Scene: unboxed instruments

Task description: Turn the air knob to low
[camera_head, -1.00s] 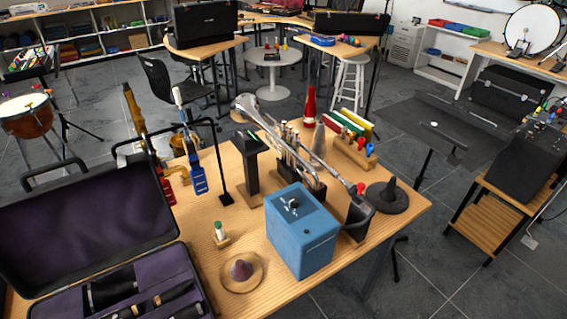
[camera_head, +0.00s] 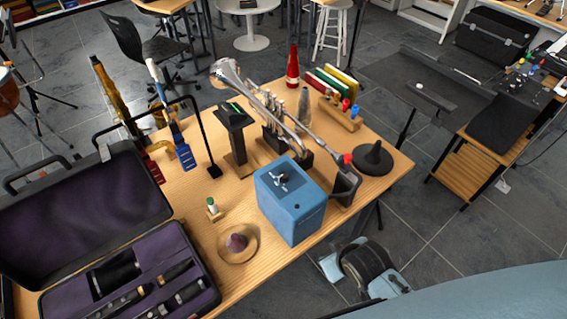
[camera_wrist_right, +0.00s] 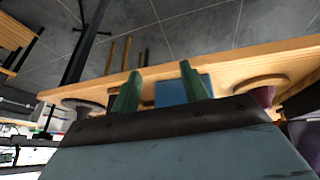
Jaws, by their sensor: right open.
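The blue box (camera_head: 290,205) stands near the front edge of the wooden table. A small dark knob (camera_head: 283,178) sits on a metal plate on its top; its markings are too small to read. The box's blue side also shows in the right wrist view (camera_wrist_right: 172,92), partly behind my fingers. My right gripper (camera_head: 362,272) is in front of the table edge, to the lower right of the box and apart from it. In the right wrist view, its two green fingers (camera_wrist_right: 161,88) are spread and empty. My left gripper is out of view.
A trumpet (camera_head: 265,105) on a stand and a dark mute (camera_head: 372,158) stand behind and right of the box. A purple-topped round piece (camera_head: 237,242) and an open instrument case (camera_head: 85,220) lie to the left.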

